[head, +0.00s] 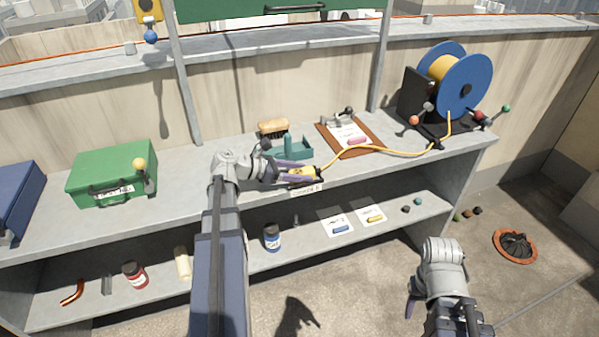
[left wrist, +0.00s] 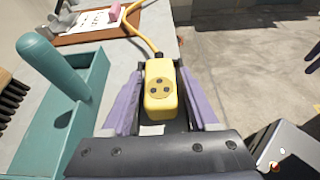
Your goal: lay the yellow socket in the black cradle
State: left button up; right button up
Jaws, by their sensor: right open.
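The yellow socket (head: 301,172) is at the front edge of the bench top, with its yellow cable running off to the right. In the left wrist view the socket (left wrist: 160,90) lies between the two purple fingers of my left gripper (left wrist: 160,80), its dotted face up. Narrow dark strips show between it and the fingers; whether the fingers touch it is unclear. Dark parts beside and below the socket (left wrist: 180,122) may be the black cradle, mostly hidden. My left gripper also shows in the head view (head: 294,173). My right gripper (head: 411,300) is open, empty, low in front of the shelves.
A teal tray (head: 301,148), a brush (head: 273,127) and a clipboard (head: 340,146) lie behind the socket. A blue cable reel (head: 465,80) stands at the right, a green case (head: 112,172) at the left. The lower shelf (head: 310,243) holds jars and cards.

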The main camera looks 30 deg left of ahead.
pick_arm(q)
jog(key=shift+r, duration=0.25)
jog(key=p+v, duration=0.4)
jog(key=v, duration=0.6)
jog(key=shift+s+a, duration=0.15)
jog(key=shift+a, duration=0.1)
jog(key=shift+s+a+r+p, duration=0.2)
jog(key=shift+s+a+p, duration=0.25)
jog(key=shift+s, duration=0.1)
pick_arm(e)
jog(key=shift+r, duration=2.45)
jog(key=shift+c, duration=0.2)
